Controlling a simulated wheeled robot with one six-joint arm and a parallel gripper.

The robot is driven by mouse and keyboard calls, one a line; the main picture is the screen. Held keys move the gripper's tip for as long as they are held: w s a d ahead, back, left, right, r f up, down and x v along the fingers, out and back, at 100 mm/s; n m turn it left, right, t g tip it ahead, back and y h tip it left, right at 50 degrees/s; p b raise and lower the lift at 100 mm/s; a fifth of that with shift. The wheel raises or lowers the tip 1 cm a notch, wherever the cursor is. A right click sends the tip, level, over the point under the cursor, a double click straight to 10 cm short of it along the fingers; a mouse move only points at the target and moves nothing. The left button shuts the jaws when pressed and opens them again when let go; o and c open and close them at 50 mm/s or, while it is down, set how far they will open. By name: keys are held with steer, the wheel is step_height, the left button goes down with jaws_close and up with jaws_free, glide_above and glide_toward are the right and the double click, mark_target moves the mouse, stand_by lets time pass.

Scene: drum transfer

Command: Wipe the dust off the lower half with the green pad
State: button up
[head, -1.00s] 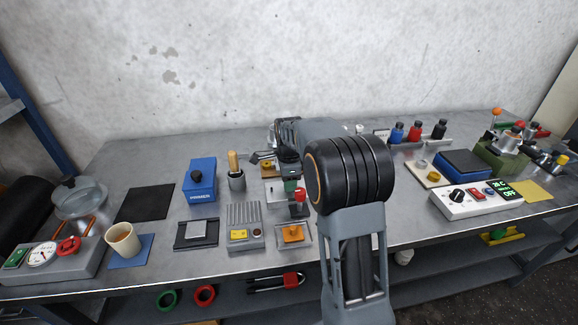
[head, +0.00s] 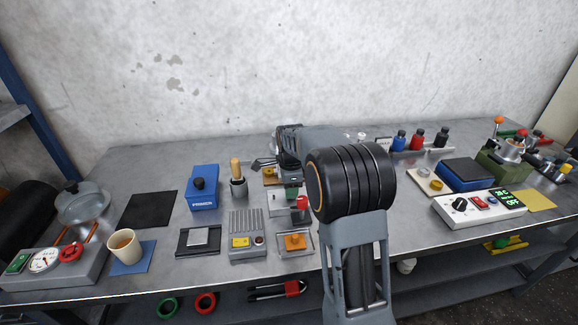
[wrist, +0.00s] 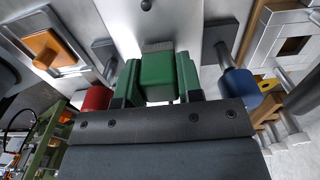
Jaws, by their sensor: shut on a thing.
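My gripper (wrist: 157,88) is shut on the green pad (wrist: 157,76), a small green block between its two fingers in the wrist view. A grey strip shows at the pad's far edge. The pad is over a bright metal plate (wrist: 190,22), which looks like the lower half; I cannot tell whether they touch. Dust on the plate is not clear. In the head view the pad (head: 292,193) is a small green patch below my wrist, and my arm hides part of that area.
A red-capped post (wrist: 97,98) and a blue-capped post (wrist: 239,82) stand close on either side of the gripper. An orange block (head: 295,242) sits in a metal frame in front. A grey finned box (head: 246,220) and a cup with a wooden handle (head: 238,187) are to the left.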

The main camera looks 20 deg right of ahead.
step_height(320, 180, up, 3)
steer(key=shift+s+d+r+p, duration=0.1)
steer(key=shift+r+p, duration=0.05)
steer(key=shift+p, duration=0.5)
steer(key=shift+r+p, duration=1.85)
steer(key=shift+r, duration=0.4)
